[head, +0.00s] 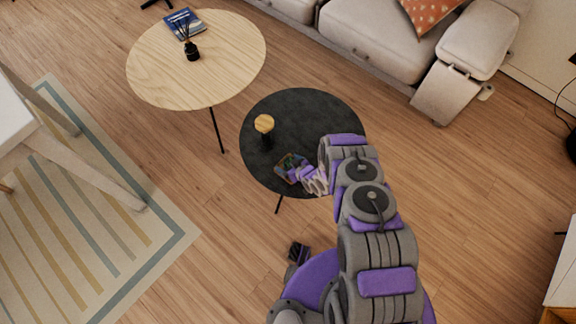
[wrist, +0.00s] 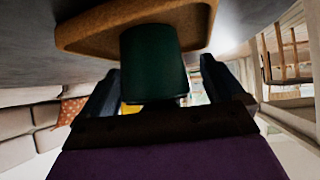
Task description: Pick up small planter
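The small planter looks like a dark green pot (wrist: 153,64) in the wrist view, which appears upside down. Its rim side points down in the picture and its base meets a brown, cork-like tray (wrist: 85,33). My gripper (wrist: 160,82) is open, with one dark finger on each side of the pot. A gap shows at the right finger; at the left finger I cannot tell whether it touches. In the head view, my gripper (head: 302,174) is at the small brown-edged tray (head: 283,172) on the black round table (head: 290,103), partly covering it. The pot is hard to make out there.
A dark canister with a wooden top (head: 264,124) stands on the black table, just behind the tray. A light wooden round table (head: 160,75) holds a blue book (head: 184,23) and a reed diffuser (head: 192,51). A sofa (head: 365,35) is behind.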

